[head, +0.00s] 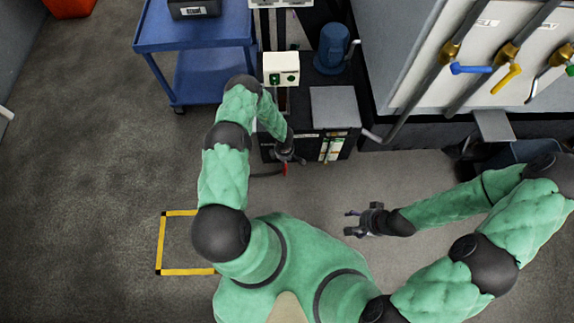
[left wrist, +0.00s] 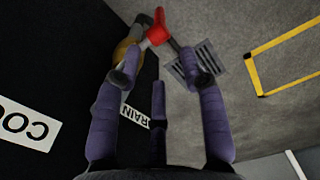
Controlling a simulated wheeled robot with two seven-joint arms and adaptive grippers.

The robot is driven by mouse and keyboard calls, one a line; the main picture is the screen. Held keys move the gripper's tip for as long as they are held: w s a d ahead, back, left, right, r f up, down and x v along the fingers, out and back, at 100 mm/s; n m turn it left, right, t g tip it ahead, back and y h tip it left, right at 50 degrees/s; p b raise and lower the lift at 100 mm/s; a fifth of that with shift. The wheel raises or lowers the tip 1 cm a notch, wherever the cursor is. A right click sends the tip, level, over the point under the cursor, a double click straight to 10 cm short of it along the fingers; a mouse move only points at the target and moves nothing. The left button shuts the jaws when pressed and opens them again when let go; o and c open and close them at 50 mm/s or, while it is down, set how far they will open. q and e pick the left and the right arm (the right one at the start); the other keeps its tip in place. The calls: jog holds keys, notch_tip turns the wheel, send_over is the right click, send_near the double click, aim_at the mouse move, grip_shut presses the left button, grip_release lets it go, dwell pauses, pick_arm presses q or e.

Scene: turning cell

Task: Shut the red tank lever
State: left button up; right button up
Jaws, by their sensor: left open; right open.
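The red tank lever (left wrist: 157,30) shows at the top of the left wrist view, beside a brass valve body (left wrist: 124,50) on the black tank wall. In the head view, a small part of the red lever (head: 285,169) shows at the tank's front, just below my left gripper (head: 288,157). My left gripper (left wrist: 152,60) is open, its fingers spread on both sides below the lever. I cannot tell whether a fingertip touches it. The black tank (head: 335,146) carries a "DRAIN" label (left wrist: 134,116). My right gripper (head: 353,222) is open and empty over the floor.
A blue cart (head: 195,45) stands left of the tank. Blue, yellow and green-handled valves, including the yellow handle (head: 506,80), are on the panel at the upper right. A floor grate (left wrist: 198,65) lies near the lever. Yellow floor tape (head: 160,243) marks open floor at left.

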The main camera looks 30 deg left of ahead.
aim_at(285, 170)
pick_arm(q)
notch_tip(285, 170, down, 14)
jog(key=b, duration=0.5)
jog(key=shift+r+b, duration=0.15)
jog(key=shift+b, duration=0.15)
grip_shut()
